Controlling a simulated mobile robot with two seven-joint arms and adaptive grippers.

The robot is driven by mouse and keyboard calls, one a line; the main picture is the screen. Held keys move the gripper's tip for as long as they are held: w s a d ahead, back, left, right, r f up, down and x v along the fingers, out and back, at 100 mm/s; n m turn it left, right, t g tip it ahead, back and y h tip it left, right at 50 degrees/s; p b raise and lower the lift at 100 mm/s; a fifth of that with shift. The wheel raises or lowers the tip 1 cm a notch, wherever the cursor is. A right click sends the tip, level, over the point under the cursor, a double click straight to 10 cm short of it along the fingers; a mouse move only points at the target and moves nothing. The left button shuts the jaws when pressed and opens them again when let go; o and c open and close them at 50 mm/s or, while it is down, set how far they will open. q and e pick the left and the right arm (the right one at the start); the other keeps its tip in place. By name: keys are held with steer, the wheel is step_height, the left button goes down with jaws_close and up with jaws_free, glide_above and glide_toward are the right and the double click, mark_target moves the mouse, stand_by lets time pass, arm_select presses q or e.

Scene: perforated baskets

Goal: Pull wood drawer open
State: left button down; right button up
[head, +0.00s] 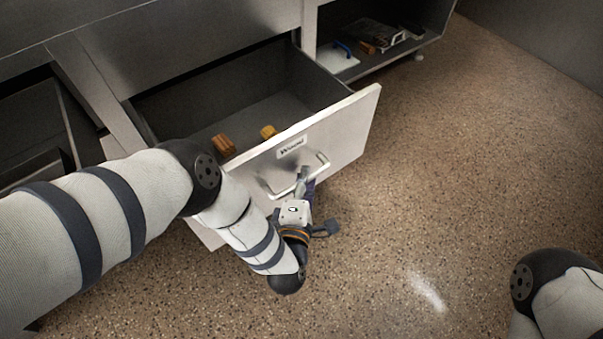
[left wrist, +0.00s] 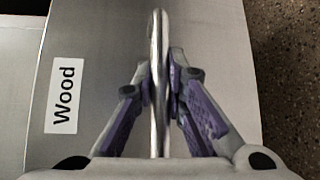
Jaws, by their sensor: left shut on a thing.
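The wood drawer (head: 345,125) has a light metal front with a label reading "Wood", and it stands pulled out of the metal cabinet. Two small wooden pieces lie inside it, an orange-brown one (head: 223,145) and a yellowish one (head: 268,132). My left gripper (head: 304,180) is at the drawer's bar handle (head: 322,162). In the left wrist view the purple-padded fingers (left wrist: 162,100) are closed on both sides of the handle bar (left wrist: 158,40), with the "Wood" label (left wrist: 64,97) to the left. My right gripper is out of view.
An open compartment (head: 398,50) at the upper right holds a white board (head: 335,58) and other items. A dark opening is at the left. My right arm's link shows at the lower right. The speckled floor (head: 450,190) right of the drawer is clear.

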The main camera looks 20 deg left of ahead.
arm_select(q)
steer(key=c, duration=1.6)
jaws_free()
steer(key=s+r, duration=0.1)
steer(key=s, duration=0.6)
steer(key=shift+s+d, duration=0.25)
steer(key=shift+d, duration=0.15)
